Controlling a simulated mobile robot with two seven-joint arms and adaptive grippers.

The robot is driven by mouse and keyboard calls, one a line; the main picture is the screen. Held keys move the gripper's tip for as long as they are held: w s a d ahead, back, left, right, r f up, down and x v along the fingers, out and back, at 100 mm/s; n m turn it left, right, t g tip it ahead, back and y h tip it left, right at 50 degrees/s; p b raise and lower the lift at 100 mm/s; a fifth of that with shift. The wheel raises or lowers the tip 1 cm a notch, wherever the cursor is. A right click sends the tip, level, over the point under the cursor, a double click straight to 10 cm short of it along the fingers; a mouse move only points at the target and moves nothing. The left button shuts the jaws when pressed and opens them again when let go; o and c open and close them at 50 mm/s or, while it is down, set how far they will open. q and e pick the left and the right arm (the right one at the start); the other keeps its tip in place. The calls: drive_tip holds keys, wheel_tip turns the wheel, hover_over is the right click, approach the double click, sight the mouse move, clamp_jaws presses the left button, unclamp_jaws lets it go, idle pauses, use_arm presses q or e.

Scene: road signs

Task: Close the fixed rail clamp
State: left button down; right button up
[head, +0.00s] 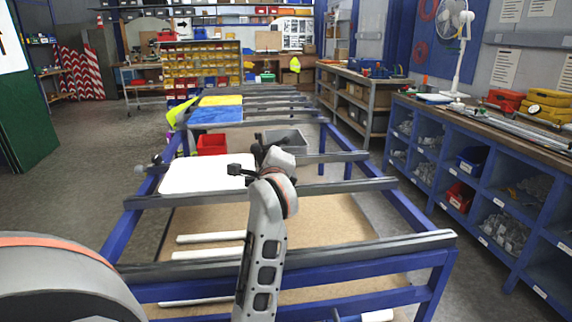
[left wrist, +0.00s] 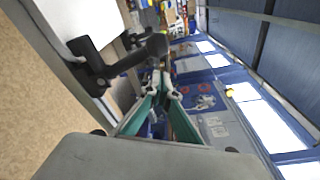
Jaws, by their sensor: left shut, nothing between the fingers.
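The black rail clamp (head: 238,170) sits at the right edge of a white sign panel (head: 205,174) in the head view. In the left wrist view the black clamp (left wrist: 92,68) is large at upper left, with its lever and rounded knob (left wrist: 152,48) reaching towards the fingers. My left gripper (left wrist: 162,86) has its green fingers closed together and empty, just below the knob; I cannot tell whether they touch it. In the head view my left arm mostly hides this gripper (head: 274,157). My right gripper is not in view.
A grey bin (head: 285,140) and red bin (head: 211,144) stand beyond. A blue shelf bench (head: 480,170) lines the right; the floor at left is clear.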

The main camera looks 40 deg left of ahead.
use_arm(q)
drive_tip(key=shift+s+a+r+n+b, duration=0.15)
drive_tip(key=shift+s+a+n+b, duration=0.35)
drive_tip(key=shift+s+a, duration=0.5)
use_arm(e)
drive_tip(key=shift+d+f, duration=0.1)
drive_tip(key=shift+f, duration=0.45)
use_arm(q)
drive_tip(key=shift+s, duration=0.2)
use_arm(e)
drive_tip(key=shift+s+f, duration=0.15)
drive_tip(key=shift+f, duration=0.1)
